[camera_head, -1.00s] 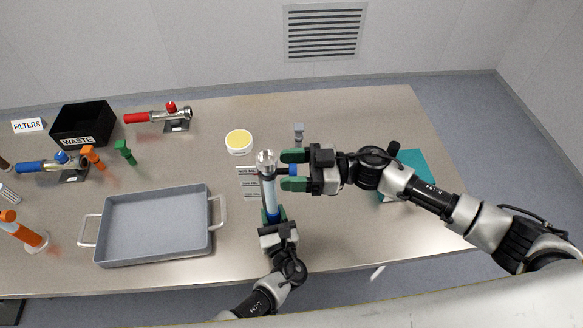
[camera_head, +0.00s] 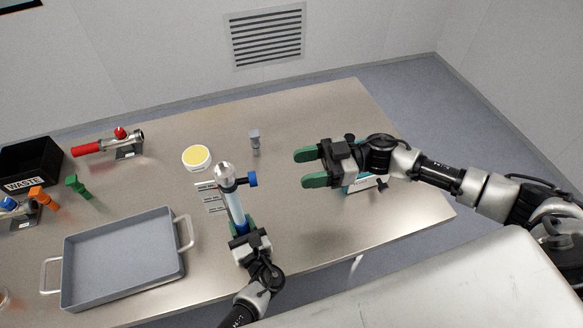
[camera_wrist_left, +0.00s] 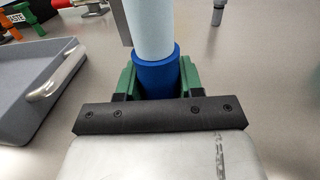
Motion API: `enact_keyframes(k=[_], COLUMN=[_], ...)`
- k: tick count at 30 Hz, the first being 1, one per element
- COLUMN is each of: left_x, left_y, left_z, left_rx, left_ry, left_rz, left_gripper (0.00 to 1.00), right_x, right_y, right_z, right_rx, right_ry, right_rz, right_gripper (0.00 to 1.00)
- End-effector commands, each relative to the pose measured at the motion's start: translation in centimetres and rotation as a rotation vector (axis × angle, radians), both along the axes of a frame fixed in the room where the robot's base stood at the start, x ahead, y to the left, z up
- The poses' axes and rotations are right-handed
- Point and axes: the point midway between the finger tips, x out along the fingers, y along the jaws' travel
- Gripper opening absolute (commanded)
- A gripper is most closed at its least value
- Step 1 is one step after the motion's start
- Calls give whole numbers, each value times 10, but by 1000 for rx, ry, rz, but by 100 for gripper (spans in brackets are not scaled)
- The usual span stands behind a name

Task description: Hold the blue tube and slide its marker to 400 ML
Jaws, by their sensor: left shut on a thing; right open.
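The blue tube (camera_head: 236,208) stands upright, with a pale blue body, a silver cap on top and a blue marker knob (camera_head: 251,179) sticking out to the right near its top. A scale plate (camera_head: 209,198) with dark marks stands beside it on the left; its text is too small to read. My left gripper (camera_head: 241,230) is shut on the tube's lower part. In the left wrist view its green fingers flank the dark blue base (camera_wrist_left: 157,78). My right gripper (camera_head: 309,168) is open and empty, to the right of the marker and apart from it.
A grey tray (camera_head: 122,262) with handles lies left of the tube. A yellow-topped round tub (camera_head: 196,158) and a small grey fitting (camera_head: 255,143) stand behind. A black waste bin (camera_head: 30,165), a red-handled valve (camera_head: 115,146) and green and orange pieces are at left.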

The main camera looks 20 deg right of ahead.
Motion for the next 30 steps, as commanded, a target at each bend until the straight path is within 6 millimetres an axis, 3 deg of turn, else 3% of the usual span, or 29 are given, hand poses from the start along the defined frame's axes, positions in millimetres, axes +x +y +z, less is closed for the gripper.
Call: enact_keyframes(k=[11,12,17,26,30], left_x=[0,0,0,-2,-15], left_y=[0,0,0,-1,-2], left_z=[-1,0,0,0,-1], left_rx=[0,0,-1,-1,0], left_ry=[2,2,1,0,2], left_rz=[-1,-1,-1,-1,-2], left_gripper=[7,41,66,67,67], right_x=[0,0,0,0,0], right_y=[-2,-2,-1,-1,-1], right_z=[0,0,0,0,0], right_rx=[0,0,0,0,0], right_ry=[0,0,-1,-1,-1], right_rz=[0,0,0,0,0], right_gripper=[59,59,59,59,59])
